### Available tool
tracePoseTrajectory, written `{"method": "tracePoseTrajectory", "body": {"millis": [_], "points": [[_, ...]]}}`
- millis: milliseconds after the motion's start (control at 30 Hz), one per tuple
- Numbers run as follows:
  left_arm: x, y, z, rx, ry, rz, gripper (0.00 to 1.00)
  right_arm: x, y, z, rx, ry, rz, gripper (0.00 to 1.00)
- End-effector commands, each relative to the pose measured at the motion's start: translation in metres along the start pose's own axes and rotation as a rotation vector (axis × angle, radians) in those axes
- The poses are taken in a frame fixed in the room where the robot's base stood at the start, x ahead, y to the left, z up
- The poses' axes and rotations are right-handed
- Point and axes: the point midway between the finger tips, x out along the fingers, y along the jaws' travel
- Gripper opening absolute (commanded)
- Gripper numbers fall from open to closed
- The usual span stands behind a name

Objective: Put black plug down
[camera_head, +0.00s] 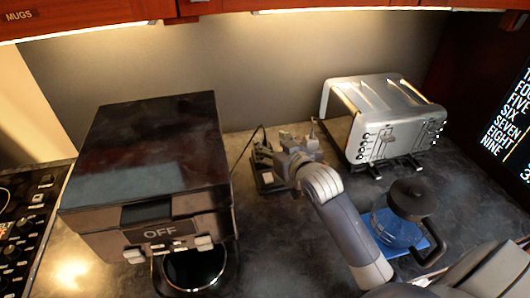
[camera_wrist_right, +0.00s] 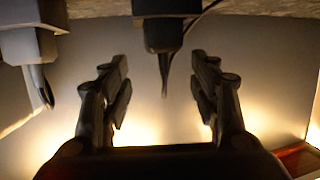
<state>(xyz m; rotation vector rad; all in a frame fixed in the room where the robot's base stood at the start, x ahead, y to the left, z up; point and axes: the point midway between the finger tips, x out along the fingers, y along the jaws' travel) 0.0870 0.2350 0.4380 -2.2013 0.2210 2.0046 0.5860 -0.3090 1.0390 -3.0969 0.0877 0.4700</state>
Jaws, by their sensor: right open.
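My right gripper (camera_head: 290,158) is over the dark outlet block (camera_head: 268,182) on the counter, between the black appliance and the toaster. In the right wrist view the gripper (camera_wrist_right: 160,66) has its two fingers spread wide apart. The black plug (camera_wrist_right: 163,36) is at the top of that view, in the gap between the fingers, with clear space on both sides. A pointed dark part extends from it, and a thin cord shows beside it. In the head view the plug is hard to make out behind my gripper. My left gripper is in neither view.
A black appliance marked OFF (camera_head: 150,160) stands at left, and a silver toaster (camera_head: 385,120) at right. A blue jug with a black lid (camera_head: 397,228) stands near my right arm. A pale plug-like piece (camera_wrist_right: 28,50) shows left in the wrist view.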

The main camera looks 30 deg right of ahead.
Motion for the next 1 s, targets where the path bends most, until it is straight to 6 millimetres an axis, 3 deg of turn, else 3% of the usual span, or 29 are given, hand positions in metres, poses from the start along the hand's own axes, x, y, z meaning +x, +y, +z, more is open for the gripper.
{"method": "tracePoseTrajectory", "body": {"millis": [100,367,700,1000], "points": [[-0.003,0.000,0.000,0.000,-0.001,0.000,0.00,0.017,0.000,-0.001,0.002,0.001,0.001,0.56],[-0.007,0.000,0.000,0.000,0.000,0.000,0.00,0.033,-0.001,-0.001,0.002,0.001,0.000,0.56],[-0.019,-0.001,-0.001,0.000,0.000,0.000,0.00,0.073,-0.002,0.001,0.000,0.002,0.001,0.56],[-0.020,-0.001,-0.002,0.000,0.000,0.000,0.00,0.081,-0.003,0.002,0.000,0.003,0.000,0.56]]}}
